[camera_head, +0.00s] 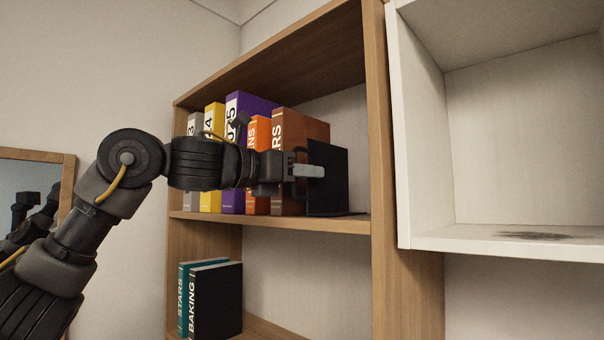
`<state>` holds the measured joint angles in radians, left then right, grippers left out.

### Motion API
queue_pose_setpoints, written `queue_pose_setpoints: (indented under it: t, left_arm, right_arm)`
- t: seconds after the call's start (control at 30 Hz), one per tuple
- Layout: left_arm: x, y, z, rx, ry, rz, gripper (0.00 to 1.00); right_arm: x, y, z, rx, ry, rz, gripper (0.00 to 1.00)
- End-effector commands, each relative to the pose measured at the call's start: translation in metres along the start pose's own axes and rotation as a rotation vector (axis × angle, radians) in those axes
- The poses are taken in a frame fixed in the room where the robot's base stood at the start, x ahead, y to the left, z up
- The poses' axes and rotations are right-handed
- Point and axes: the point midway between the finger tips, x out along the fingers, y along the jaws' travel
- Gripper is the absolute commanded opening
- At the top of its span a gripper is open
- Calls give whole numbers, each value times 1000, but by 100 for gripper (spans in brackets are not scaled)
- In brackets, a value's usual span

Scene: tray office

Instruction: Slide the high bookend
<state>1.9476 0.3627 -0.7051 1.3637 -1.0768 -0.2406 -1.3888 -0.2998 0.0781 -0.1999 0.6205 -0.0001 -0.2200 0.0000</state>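The high bookend (335,185) is a black upright plate on the upper shelf, at the right end of the book row. It stands upright, with a gap between it and the wooden side panel on its right. My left gripper (309,171) reaches in from the left, in front of the books. Its grey finger overlaps the front edge of the bookend in the picture. I cannot tell whether the fingers are closed on the plate or only beside it. My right gripper is not in view.
Several books stand on the upper shelf (270,219), including a brown book (308,129) beside the bookend. A teal book (185,300) and a black book (218,300) stand on the lower shelf. A white cubby (419,130) adjoins on the right. A wood-framed mirror (68,180) hangs left.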

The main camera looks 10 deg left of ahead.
Motion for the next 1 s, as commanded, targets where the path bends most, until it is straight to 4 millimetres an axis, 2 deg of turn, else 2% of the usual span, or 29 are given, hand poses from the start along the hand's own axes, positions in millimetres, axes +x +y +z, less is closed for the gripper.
queue_pose_setpoints:
  t: [0.17,0.5,0.7,1.0]
  left_arm:
    - [-9,1,-2,1,-2,2,30]
    - [-73,1,-4,2,-3,3,30]
    - [-100,0,-2,1,-2,1,30]
    - [-109,0,0,0,0,0,30]
  right_arm:
    - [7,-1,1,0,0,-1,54]
    - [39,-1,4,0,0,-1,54]
    - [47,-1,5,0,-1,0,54]
    - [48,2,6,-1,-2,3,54]
